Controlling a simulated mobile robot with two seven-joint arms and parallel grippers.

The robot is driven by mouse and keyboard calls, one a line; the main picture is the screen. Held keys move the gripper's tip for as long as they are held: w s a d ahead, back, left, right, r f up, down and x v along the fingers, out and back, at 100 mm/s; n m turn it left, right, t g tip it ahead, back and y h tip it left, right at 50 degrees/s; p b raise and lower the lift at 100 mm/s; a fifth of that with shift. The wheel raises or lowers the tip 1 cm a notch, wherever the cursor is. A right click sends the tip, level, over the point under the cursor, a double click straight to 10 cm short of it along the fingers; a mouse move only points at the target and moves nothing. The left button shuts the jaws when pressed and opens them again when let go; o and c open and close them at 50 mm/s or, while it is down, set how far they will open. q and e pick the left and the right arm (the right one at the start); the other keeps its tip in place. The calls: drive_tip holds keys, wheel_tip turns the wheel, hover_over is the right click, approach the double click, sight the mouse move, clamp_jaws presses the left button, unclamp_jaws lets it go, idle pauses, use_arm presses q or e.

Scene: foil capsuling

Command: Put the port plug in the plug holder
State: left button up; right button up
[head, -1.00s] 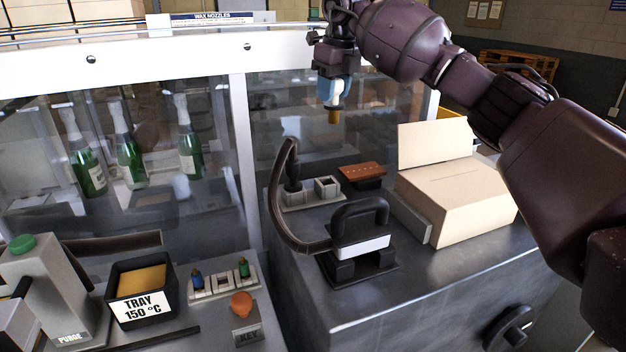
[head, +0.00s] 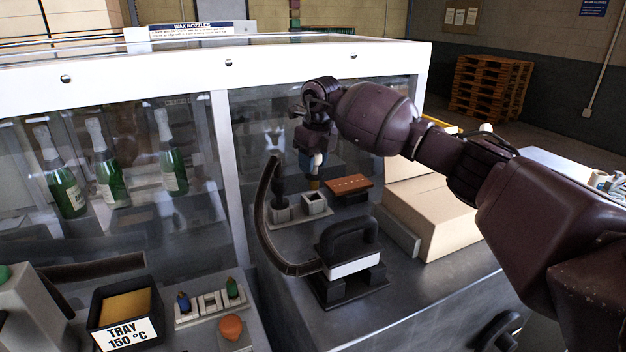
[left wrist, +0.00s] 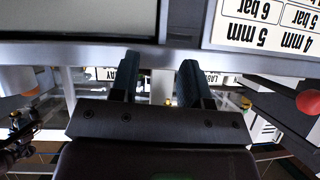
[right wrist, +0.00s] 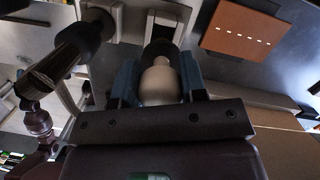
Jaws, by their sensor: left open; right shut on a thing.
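In the right wrist view the pale, rounded plug (right wrist: 160,84) sits between the two blue fingers. The plug holder appears to be the grey square block with an open top (head: 316,205), just below the plug tip. The holder also shows beyond the plug in the right wrist view (right wrist: 163,18). Whether the tip touches it, I cannot tell. My left gripper (left wrist: 160,82) is open and empty in the left wrist view, outside the head view.
A dark upright piece (head: 279,188) stands in the adjoining block on the left. A curved dark hose (head: 264,225) and a black-handled device (head: 348,262) are in front. An orange-brown block (head: 348,185) and a cardboard box (head: 440,215) lie to the right.

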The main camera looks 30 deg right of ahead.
sight(314, 173)
drive_tip(key=shift+f+p, duration=0.35)
drive_tip(key=shift+f, duration=2.5)
drive_tip(key=o, duration=0.9)
drive_tip(key=shift+f, duration=0.1)
drive_tip(key=shift+o, duration=0.2)
drive_tip(key=r, duration=0.4)
drive_tip(key=s+r+b, duration=0.1)
drive_tip(key=r, duration=0.3)
drive_tip(key=r+b, duration=0.1)
drive_tip(key=r, duration=0.3)
drive_tip(key=shift+s+d+r, duration=0.1)
drive_tip(key=shift+s+d, duration=0.15)
drive_tip(key=shift+s, duration=0.1)
